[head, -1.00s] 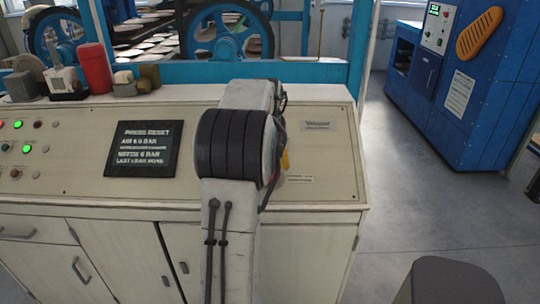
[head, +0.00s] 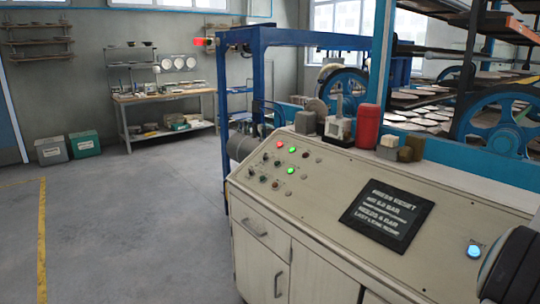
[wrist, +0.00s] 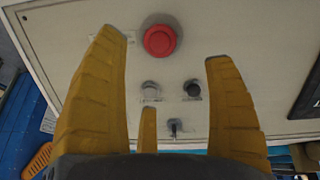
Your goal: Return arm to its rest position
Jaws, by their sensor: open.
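My gripper (wrist: 165,46) shows in the wrist view with its yellow fingers spread apart and nothing between them. It hangs over a pale control panel (wrist: 176,95). I cannot tell the gap to the panel. In the head view only a dark rounded part of my arm shows at the lower right edge; the gripper is out of that view.
The cream control desk (head: 330,215) fills the lower right of the head view, with a lit blue button (head: 473,252) and a black sign (head: 383,213). A red cylinder (head: 367,127) and small items stand on its back edge. Open floor (head: 130,220) lies left.

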